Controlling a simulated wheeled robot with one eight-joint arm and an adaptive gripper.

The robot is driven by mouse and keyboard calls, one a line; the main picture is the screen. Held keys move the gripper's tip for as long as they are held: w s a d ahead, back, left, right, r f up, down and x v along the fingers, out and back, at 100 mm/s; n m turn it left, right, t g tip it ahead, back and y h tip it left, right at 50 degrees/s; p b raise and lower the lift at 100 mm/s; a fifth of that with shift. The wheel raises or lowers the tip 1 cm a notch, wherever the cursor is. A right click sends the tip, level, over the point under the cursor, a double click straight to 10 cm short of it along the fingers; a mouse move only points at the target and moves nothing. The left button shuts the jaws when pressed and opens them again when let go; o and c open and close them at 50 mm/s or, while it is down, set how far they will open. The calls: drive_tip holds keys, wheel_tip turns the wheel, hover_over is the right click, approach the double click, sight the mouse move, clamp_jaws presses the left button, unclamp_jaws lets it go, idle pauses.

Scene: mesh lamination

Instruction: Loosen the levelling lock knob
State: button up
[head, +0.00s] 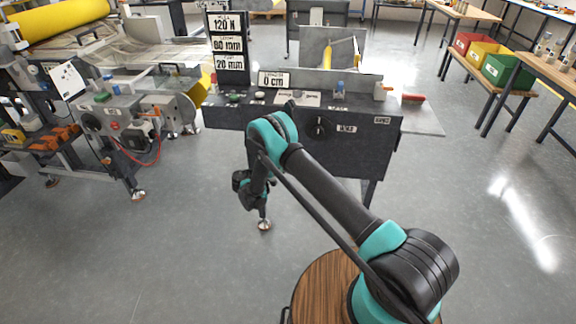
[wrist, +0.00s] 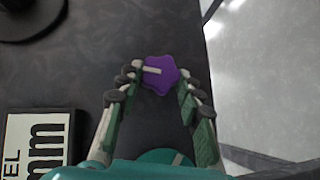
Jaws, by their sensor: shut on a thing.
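The levelling lock knob is a purple, lobed knob (wrist: 160,70) with a pale bar mark, on a dark panel in the wrist view. My gripper (wrist: 158,82) has its grey-and-green fingers on either side of the knob and is shut on it. A white label (wrist: 38,140) with part of "LEVEL" and "mm" is on the panel at lower left. In the head view, my arm reaches down in front of the dark bench panel (head: 355,150); the purple knob cannot be made out there.
A dark round control (head: 320,126) is on the bench panel, to the right of my arm. Display plates (head: 229,45) stand above the bench. A machine with a yellow roll (head: 62,18) is at left. Floor (head: 490,225) is open at right.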

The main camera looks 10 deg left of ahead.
drive_tip(key=shift+n+h, duration=0.3)
idle(0.4)
drive_tip(key=o, duration=1.2)
drive_tip(key=shift+c, duration=0.2)
drive_tip(key=v, duration=1.2)
drive_tip(key=shift+f, duration=0.1)
